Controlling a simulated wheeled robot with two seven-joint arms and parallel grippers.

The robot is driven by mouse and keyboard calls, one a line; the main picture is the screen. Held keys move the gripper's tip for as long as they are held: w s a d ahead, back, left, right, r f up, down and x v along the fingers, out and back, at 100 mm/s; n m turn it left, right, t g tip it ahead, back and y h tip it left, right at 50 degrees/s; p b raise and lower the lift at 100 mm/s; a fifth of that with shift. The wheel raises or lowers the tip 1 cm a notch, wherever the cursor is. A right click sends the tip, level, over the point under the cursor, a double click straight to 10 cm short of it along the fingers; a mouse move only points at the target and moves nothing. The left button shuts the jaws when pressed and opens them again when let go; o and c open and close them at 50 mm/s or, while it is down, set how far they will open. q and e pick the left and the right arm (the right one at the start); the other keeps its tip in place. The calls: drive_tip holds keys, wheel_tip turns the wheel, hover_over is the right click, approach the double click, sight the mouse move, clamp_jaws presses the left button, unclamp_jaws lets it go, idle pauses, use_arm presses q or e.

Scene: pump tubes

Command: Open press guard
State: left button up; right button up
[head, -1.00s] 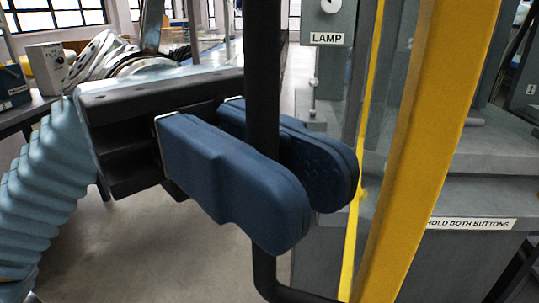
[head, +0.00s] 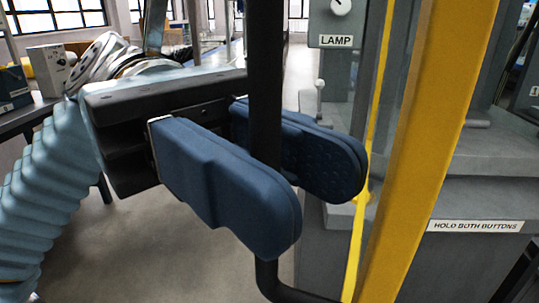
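The press guard has a yellow frame (head: 432,140) with a clear panel and stands upright at the right of the head view. Its black bar handle (head: 265,60) runs vertically and bends to the right at the bottom, toward the yellow frame. My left gripper (head: 317,198) has blue fingers, one on the near side and one on the far side of the handle. The fingers are apart, with the handle between them, and the near finger hides part of it. I cannot tell whether either finger touches it. My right gripper is not in view.
The grey press body (head: 475,190) stands behind the guard, with a "HOLD BOTH BUTTONS" label (head: 475,226). A grey box labelled "LAMP" (head: 336,41) is behind the handle. A dark table (head: 38,108) with boxes is at the left. Open floor lies below my gripper.

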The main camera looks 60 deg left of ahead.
use_arm(q)
drive_tip(key=v, duration=1.4)
drive_tip(key=shift+d, duration=0.1)
